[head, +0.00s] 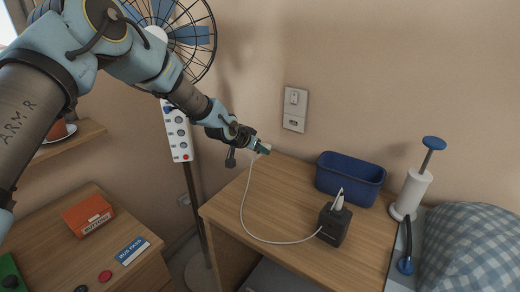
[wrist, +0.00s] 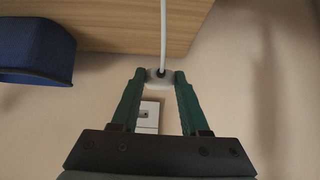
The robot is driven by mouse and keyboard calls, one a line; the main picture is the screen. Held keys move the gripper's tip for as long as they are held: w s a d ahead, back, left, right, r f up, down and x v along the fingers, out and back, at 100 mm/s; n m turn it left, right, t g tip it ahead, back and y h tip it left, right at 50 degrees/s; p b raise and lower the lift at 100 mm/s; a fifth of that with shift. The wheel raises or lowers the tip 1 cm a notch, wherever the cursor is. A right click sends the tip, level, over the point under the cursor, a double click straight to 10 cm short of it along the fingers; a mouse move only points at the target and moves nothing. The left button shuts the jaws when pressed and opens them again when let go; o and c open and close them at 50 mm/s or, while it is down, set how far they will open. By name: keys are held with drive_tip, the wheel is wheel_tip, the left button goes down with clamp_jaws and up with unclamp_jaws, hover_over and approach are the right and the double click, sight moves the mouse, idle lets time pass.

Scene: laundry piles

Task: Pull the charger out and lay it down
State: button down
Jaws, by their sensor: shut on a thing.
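The white charger (wrist: 153,82) is held between the green fingertips of my gripper (wrist: 160,76) in the wrist view. In the head view my gripper (head: 261,147) is at the back left corner of the wooden table (head: 290,188), with a bit of the white charger showing at the fingers. The wall socket plate (head: 295,109) is up and to the right of it, apart from the charger. The plate also shows between the fingers in the wrist view (wrist: 149,115). A white cable (head: 243,205) runs from the charger over the tabletop to a black box (head: 334,224).
A blue bin (head: 350,180) stands at the table's back, and a white pump-like item with a blue knob (head: 411,190) at its right. A power strip (head: 178,132) and a fan (head: 185,30) are at the left. The left half of the tabletop is mostly clear.

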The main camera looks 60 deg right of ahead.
drive_tip(key=shift+f, duration=0.1)
wheel_tip(320, 180, down, 8)
drive_tip(key=b, duration=0.6)
drive_tip(key=shift+r, duration=0.25)
drive_tip(key=shift+c, duration=1.6)
unclamp_jaws()
drive_tip(key=shift+a+r, duration=0.1)
drive_tip(key=b+v, duration=0.3)
drive_tip(key=v, duration=0.7)
drive_tip(key=shift+a+r, duration=0.2)
